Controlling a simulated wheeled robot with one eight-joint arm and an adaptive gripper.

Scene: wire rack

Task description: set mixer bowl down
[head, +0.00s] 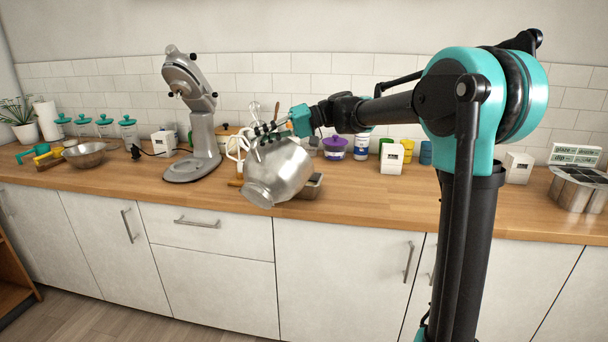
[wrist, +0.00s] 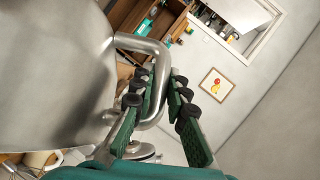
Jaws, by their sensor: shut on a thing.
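The steel mixer bowl (head: 282,172) hangs tilted above the wooden counter near its front edge, its narrow foot end turned down and toward the front. In the wrist view the bowl's wall (wrist: 50,75) fills the left side. My gripper (head: 272,130) is shut on the bowl's handle (wrist: 160,60); in the wrist view its fingers (wrist: 160,88) lie on both sides of the handle bar. The stand mixer (head: 203,135) stands to the left with its head raised and its base plate (head: 192,168) bare. The bowl's inside is hidden.
A small metal tin (head: 312,188) sits just behind and right of the bowl, and a white jug (head: 237,150) to its left. A shallow metal bowl (head: 86,155) lies far left. The counter (head: 430,205) is clear along the front to the right.

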